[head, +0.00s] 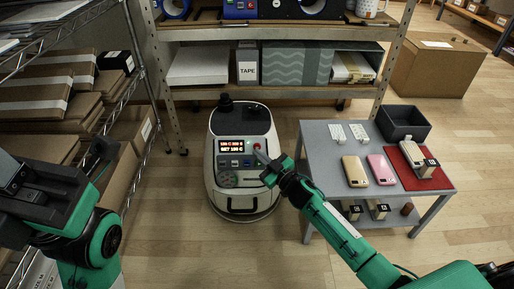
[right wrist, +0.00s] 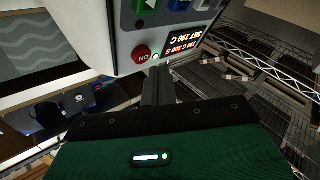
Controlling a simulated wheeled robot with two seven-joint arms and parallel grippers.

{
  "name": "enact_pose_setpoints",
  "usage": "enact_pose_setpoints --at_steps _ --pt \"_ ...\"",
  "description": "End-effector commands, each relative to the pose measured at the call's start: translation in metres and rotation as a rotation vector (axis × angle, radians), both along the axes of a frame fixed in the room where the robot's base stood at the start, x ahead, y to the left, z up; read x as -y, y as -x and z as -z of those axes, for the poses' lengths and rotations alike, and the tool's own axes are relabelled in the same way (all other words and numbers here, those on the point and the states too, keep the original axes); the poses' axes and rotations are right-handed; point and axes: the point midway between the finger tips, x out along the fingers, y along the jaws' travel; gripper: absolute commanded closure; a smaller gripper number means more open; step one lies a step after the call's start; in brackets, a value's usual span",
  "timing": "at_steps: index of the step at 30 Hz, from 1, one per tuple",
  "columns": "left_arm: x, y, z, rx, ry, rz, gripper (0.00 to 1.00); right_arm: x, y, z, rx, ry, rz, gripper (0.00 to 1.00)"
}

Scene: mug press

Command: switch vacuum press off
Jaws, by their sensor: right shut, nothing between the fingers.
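The vacuum press (head: 226,190) is a white rounded machine standing on the floor between the shelves and the grey table. Its front panel has a lit orange display (head: 231,146) and a red button (head: 257,147). In the right wrist view the panel is upside down; the red button (right wrist: 141,54) is marked ON, with a small green light beside it, and the display (right wrist: 187,42) shows a 190 C setting. My right gripper (head: 261,157) is shut and empty, its fingertips (right wrist: 157,72) close to the red button. I cannot tell whether they touch it.
A grey table (head: 325,160) at the right holds phone-like items, a red mat (head: 438,180) and a dark bin (head: 402,122). A wire rack (head: 125,100) with boxes stands left, shelving behind. The wooden floor in front of the press is clear.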

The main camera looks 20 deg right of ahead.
Motion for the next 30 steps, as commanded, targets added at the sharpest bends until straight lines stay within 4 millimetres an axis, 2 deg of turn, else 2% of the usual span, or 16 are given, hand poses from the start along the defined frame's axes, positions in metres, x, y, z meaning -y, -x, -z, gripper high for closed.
enact_pose_setpoints --at_steps 30 --pt "0.0001 -0.0004 -0.0007 -0.001 0.000 0.000 1.00 0.0023 -0.0083 0.0019 0.000 0.000 0.000 1.00"
